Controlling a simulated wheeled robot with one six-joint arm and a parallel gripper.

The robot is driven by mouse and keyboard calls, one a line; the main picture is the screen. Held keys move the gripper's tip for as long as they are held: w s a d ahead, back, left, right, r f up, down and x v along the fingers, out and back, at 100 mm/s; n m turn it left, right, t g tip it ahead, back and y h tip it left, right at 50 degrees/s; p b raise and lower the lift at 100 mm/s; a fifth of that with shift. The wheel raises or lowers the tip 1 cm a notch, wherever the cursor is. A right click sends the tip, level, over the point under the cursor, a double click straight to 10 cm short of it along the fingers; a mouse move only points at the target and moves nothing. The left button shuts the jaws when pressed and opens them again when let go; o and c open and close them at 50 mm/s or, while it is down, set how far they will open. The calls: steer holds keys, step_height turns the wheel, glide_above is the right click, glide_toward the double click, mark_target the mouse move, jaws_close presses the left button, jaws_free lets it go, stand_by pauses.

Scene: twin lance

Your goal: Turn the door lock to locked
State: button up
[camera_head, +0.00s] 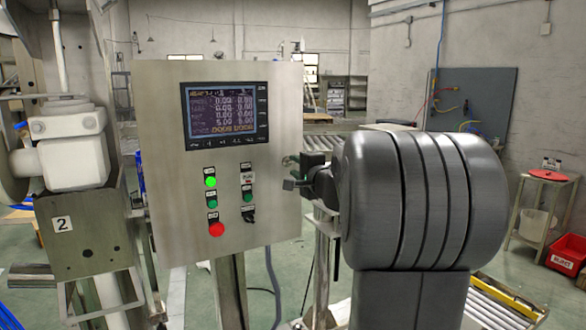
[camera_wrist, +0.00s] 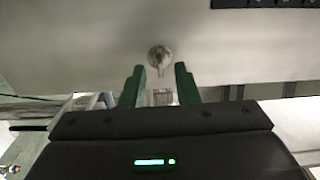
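The door lock (camera_wrist: 159,54) shows in the wrist view as a small round metal piece on a pale grey metal face. A short narrow tab on it points down. My gripper (camera_wrist: 159,78) is open, with its two green fingers spread below the lock in that view. The lock lies just beyond the fingertips, between their lines, and does not look gripped. In the head view my gripper (camera_head: 290,184) is at the right edge of the grey control cabinet (camera_head: 165,120). I cannot make out the lock clearly there.
The cabinet front carries a lit screen (camera_head: 225,112), a lit green button (camera_head: 210,181) and a red button (camera_head: 216,229). White machinery (camera_head: 75,150) stands to the left. A small table (camera_head: 545,180) and a red bin (camera_head: 567,254) are at the right.

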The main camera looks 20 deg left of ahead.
mark_target(286, 160)
steer(key=b+v, duration=0.2)
steer(key=v, duration=0.9)
steer(key=shift+s, duration=0.1)
steer(key=p+x, duration=0.3)
steer(key=x, duration=1)
steer(key=shift+w+a, duration=0.25)
steer(key=shift+w, duration=0.1)
steer(key=shift+s+d, duration=0.1)
steer(key=shift+d, duration=0.05)
